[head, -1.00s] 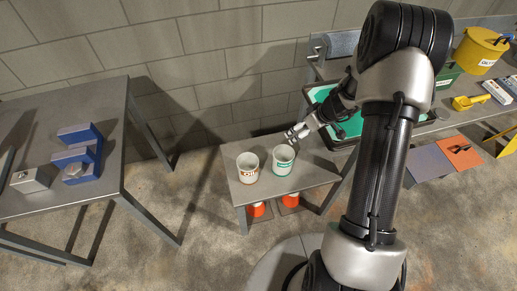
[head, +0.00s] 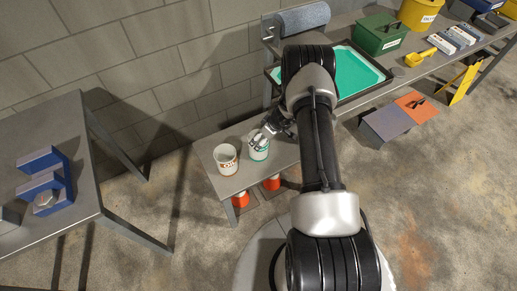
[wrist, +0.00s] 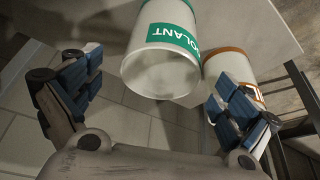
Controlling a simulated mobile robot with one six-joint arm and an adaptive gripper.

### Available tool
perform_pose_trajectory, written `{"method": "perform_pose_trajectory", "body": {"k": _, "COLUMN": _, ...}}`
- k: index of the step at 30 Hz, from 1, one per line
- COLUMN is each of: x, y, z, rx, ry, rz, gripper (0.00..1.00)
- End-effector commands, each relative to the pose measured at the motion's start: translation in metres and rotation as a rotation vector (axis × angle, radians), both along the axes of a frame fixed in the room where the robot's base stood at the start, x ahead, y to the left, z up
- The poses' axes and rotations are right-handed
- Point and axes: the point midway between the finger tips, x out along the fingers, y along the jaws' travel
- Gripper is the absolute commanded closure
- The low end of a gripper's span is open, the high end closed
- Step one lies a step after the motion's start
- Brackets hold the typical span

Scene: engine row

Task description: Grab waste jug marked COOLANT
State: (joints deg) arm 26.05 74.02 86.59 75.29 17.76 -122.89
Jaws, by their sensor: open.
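The white waste jug with the green COOLANT band (head: 258,150) stands upright on a small grey bench, its mouth open. My gripper (head: 264,137) is at its rear rim in the head view and partly covers it; contact cannot be told. In the wrist view my gripper (wrist: 157,84) is open, with one finger on each side. The COOLANT jug (wrist: 165,52) shows between and beyond the fingers, its mouth facing the camera. The white jug with the orange OIL band (head: 226,161) stands to its left; in the wrist view it (wrist: 232,68) is behind the right finger.
The small bench (head: 236,184) has orange-red items below it. A longer bench at right holds a teal-lined tray (head: 352,72), a green box (head: 380,34) and a yellow bucket (head: 420,12). A table with blue blocks (head: 45,182) stands left. The wall is close behind.

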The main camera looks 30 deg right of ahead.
Motion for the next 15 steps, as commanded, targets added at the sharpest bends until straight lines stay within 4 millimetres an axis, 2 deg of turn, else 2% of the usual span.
{"method": "perform_pose_trajectory", "body": {"k": 5, "x": 0.004, "y": 0.003, "z": -0.011, "rx": 0.0, "ry": 0.0, "rz": -0.001, "gripper": 0.03}}
{"method": "perform_pose_trajectory", "body": {"k": 12, "x": 0.017, "y": 0.011, "z": -0.045, "rx": 0.001, "ry": 0.0, "rz": 0.0, "gripper": 0.03}}
{"method": "perform_pose_trajectory", "body": {"k": 15, "x": 0.02, "y": 0.011, "z": -0.05, "rx": 0.0, "ry": 0.0, "rz": 0.001, "gripper": 0.03}}
